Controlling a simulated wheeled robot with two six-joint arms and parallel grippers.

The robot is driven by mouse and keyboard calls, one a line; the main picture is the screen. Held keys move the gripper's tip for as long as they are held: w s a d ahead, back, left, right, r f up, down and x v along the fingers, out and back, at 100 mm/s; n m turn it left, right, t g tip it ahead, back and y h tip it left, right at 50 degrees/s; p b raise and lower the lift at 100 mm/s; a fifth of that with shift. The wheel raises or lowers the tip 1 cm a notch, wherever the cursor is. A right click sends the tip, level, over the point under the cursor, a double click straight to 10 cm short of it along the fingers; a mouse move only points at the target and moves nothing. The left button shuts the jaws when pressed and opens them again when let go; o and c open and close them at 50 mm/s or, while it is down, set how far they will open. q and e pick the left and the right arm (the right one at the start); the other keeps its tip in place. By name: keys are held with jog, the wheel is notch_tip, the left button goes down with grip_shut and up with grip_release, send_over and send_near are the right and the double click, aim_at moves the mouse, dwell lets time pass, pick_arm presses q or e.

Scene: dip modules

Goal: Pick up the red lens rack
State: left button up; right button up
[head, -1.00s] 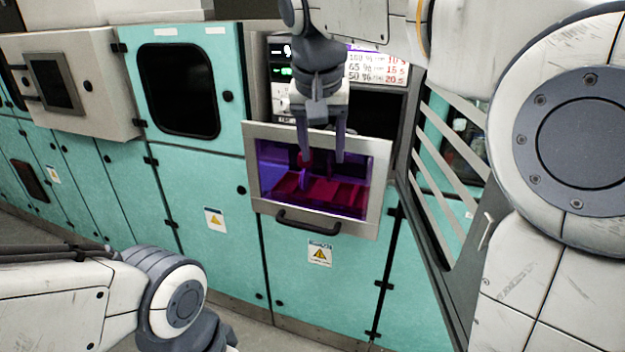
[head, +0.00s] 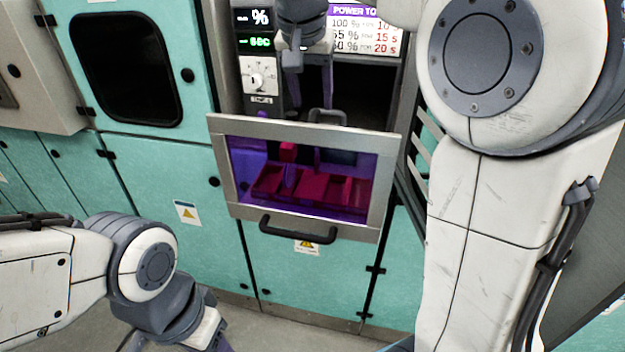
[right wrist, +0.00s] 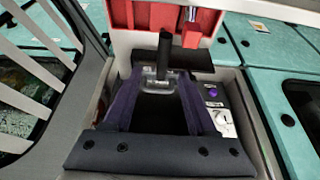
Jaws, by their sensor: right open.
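The red lens rack (head: 322,188) sits low behind the purple window of the opened drawer front (head: 220,165). It looks like a red tray with dividers and a raised red part at its left. In the right wrist view the red rack (right wrist: 150,14) shows at the top edge, partly cut off. My right gripper (head: 303,168) points down behind the drawer front, its fingers partly seen through the tinted glass. In the right wrist view the gripper (right wrist: 162,75) is open, with nothing held and the rack ahead of its fingertips.
A black upright handle (right wrist: 166,52) stands just ahead of my right fingertips. A black handle (head: 297,230) is on the drawer's outer face. A control panel (head: 260,72) with a dial is behind at the left. Slatted bars (right wrist: 38,28) stand close on one side.

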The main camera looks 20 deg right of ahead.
aim_at(312, 117)
jog(key=shift+w+f, duration=0.35)
jog(key=shift+f, duration=0.35)
jog(key=x, duration=0.1)
jog(key=p+x, duration=0.1)
jog(key=x, duration=0.3)
jog(key=shift+s+a+f, duration=0.15)
jog(key=shift+s, duration=0.1)
jog(key=shift+c, duration=0.4)
grip_shut()
